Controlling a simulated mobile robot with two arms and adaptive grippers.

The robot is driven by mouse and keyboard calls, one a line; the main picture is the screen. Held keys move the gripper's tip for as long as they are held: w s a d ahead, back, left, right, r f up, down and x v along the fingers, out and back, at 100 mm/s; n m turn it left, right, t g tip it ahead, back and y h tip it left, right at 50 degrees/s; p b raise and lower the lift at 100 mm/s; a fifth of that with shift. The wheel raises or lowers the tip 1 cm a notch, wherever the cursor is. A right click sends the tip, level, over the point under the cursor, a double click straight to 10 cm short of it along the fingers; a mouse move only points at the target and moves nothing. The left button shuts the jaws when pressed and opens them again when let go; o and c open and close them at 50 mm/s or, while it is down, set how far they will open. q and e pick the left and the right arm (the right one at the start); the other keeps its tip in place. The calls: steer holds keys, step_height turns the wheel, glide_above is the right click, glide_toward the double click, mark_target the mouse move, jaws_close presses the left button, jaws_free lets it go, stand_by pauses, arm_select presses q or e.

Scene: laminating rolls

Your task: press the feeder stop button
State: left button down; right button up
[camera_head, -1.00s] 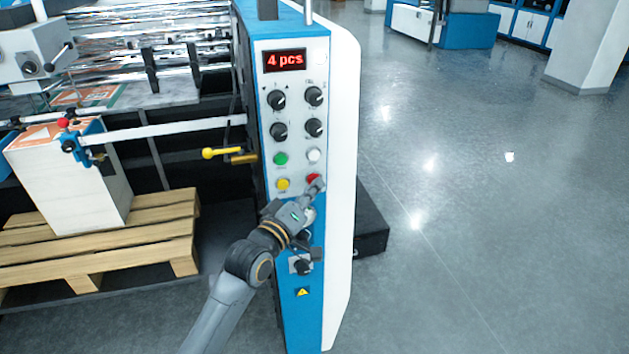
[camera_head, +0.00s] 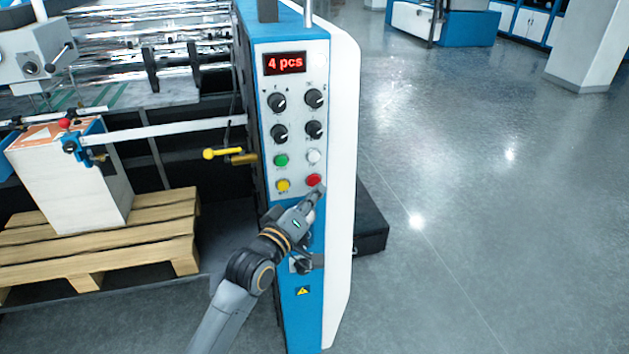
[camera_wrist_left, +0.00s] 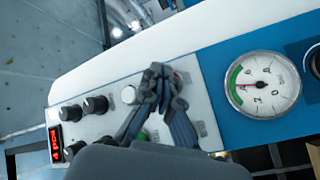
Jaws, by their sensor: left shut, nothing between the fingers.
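The control panel (camera_head: 296,146) has a green button (camera_head: 281,160), a white button (camera_head: 314,156), a yellow button (camera_head: 283,185) and a red button (camera_head: 313,180). Their small labels are too blurred to read, so I cannot tell by text which is the feeder stop. My left gripper (camera_head: 318,189) is shut and empty, its tips just below and right of the red button, which shows almost whole. Contact cannot be judged. In the left wrist view, the closed fingers (camera_wrist_left: 160,72) cover most of the red button; the white button (camera_wrist_left: 129,94) is beside them. My right gripper is not in view.
A red display (camera_head: 285,62) reads "4 pcs" above several black knobs. A yellow-handled lever (camera_head: 222,154) sticks out left of the panel. A paper stack (camera_head: 75,185) stands on a wooden pallet (camera_head: 150,235). Floor at right is open.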

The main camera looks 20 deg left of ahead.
arm_select(q)
steer(key=s+d+p, duration=0.1)
steer(key=s, duration=0.1)
steer(key=s+d+p, duration=0.1)
steer(key=s, duration=0.1)
steer(key=shift+d, duration=0.4)
